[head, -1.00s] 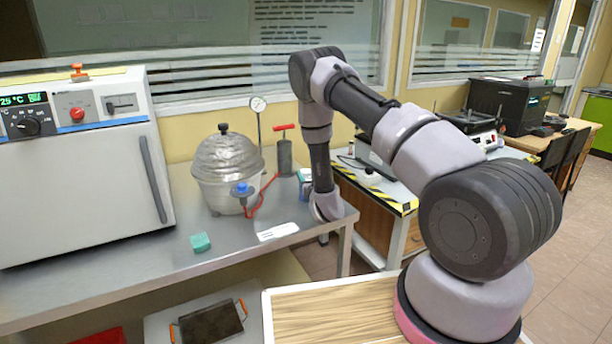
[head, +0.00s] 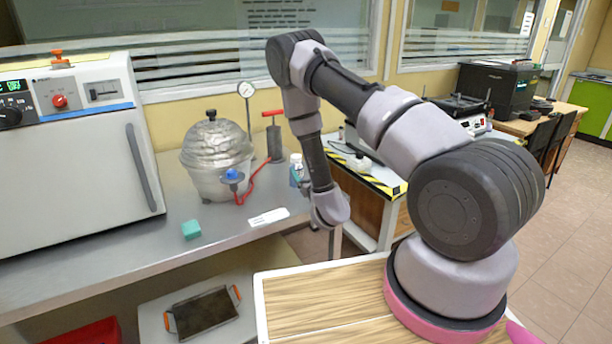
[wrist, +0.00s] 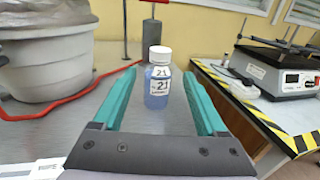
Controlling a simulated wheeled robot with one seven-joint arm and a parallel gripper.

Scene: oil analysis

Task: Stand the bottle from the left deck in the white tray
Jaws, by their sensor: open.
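The bottle (wrist: 158,78) is small and clear with a white cap, a label reading 21 and bluish liquid. It stands upright on the left metal deck (wrist: 100,85). In the head view the bottle (head: 296,172) is just left of my forearm, partly covered. My gripper (wrist: 158,84) is open, with one green finger on each side of the bottle in the wrist view; neither visibly touches it. How far the fingers reach along the bottle I cannot tell. In the head view my wrist hides the fingers. I cannot make out the white tray for certain.
A metal pot (head: 217,155) with a red hose and a hand pump (head: 274,140) stand left of the bottle. A striped-edge bench (head: 375,180) with a shaker stands right. A dark tray (head: 204,312) lies below.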

